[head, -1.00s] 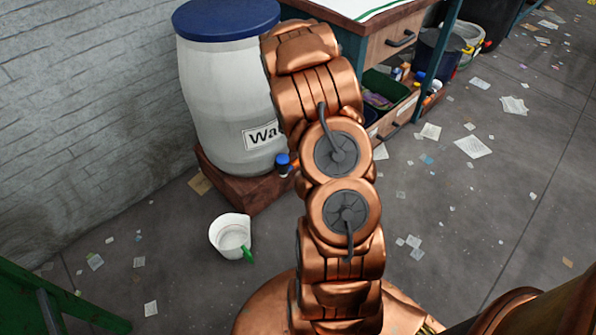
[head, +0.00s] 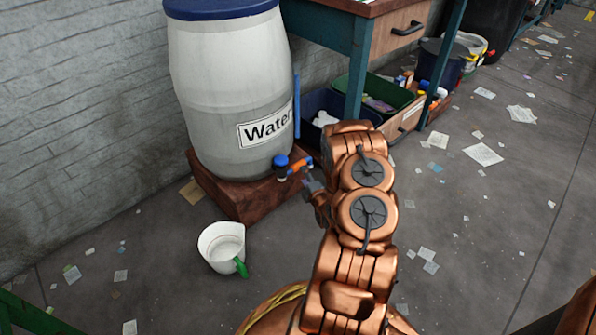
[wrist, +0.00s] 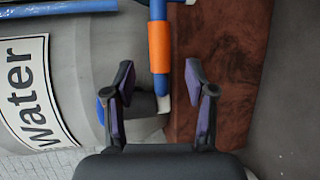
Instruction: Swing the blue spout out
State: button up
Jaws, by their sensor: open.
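The blue spout (wrist: 158,84) shows in the wrist view as a blue tube with an orange sleeve (wrist: 160,46) and a pale end. In the head view the orange sleeve (head: 300,166) sits beside a blue cap (head: 281,160) low on the front of the white water barrel (head: 222,95). My gripper (wrist: 162,105) is open, with its two purple-padded fingers on either side of the spout's lower end, and not visibly touching it. In the head view my gripper (head: 310,182) is small, just right of and below the sleeve.
The barrel stands on a reddish-brown block (head: 232,198). A white jug (head: 220,246) with a green handle is on the floor in front of it. A workbench (head: 358,62) with bins beneath is behind right. A thin blue tube (head: 297,106) runs up the barrel's side.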

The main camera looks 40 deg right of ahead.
aim_at(298, 166)
jog(key=shift+b+x, duration=1.05)
jog(key=shift+x, duration=2.85)
grip_shut()
